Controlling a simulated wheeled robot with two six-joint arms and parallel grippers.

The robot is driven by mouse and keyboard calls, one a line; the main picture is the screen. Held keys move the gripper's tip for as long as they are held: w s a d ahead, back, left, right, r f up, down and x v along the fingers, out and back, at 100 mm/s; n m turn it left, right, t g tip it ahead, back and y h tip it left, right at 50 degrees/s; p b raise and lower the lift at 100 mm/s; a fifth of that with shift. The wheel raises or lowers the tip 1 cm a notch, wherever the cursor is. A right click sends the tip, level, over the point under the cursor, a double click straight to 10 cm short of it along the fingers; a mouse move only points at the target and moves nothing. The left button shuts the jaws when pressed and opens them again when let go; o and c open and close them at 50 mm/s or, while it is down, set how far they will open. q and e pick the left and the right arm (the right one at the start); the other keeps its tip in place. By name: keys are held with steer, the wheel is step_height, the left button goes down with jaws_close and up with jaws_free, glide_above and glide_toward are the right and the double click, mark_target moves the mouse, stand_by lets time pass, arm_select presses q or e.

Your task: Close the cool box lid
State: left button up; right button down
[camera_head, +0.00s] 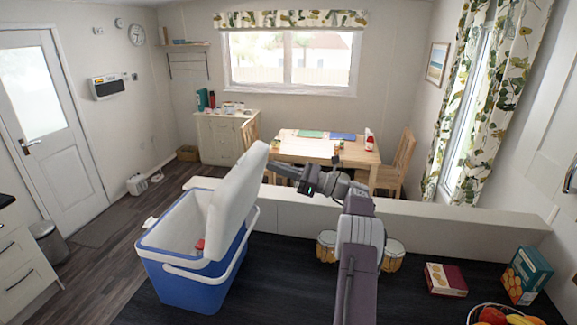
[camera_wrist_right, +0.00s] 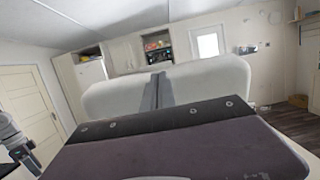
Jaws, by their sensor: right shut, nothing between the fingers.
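The blue cool box (camera_head: 190,277) stands on the dark counter at the left in the head view. Its white lid (camera_head: 238,190) is open, standing up steeply along the box's right side. A small red item (camera_head: 200,244) shows inside the box. My right gripper (camera_head: 276,169) is shut and empty, at the right side of the lid near its upper part. In the right wrist view the shut fingers (camera_wrist_right: 159,90) point at the broad pale lid (camera_wrist_right: 205,85); I cannot tell whether they touch it. My left gripper is not in view.
Bongo drums (camera_head: 393,255) stand on the counter right of the box, near my right arm. A dark red box (camera_head: 446,279), an orange-fronted carton (camera_head: 525,275) and a fruit bowl (camera_head: 500,315) are at the right. A low pale ledge (camera_head: 440,222) runs behind the counter.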

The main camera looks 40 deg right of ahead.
mark_target(244, 156)
steer(key=p+x, duration=0.1)
steer(key=x, duration=0.1)
steer(key=p+x, duration=0.1)
steer(key=x, duration=0.1)
steer(key=p+x, duration=0.1)
steer(key=x, duration=0.1)
steer(key=shift+s+a+r, duration=0.15)
steer(key=shift+a+r, duration=0.3)
steer(key=shift+w+d+f, duration=0.15)
steer(key=shift+w+f, duration=0.15)
steer(key=shift+w, duration=0.1)
steer(key=shift+s+r, duration=0.1)
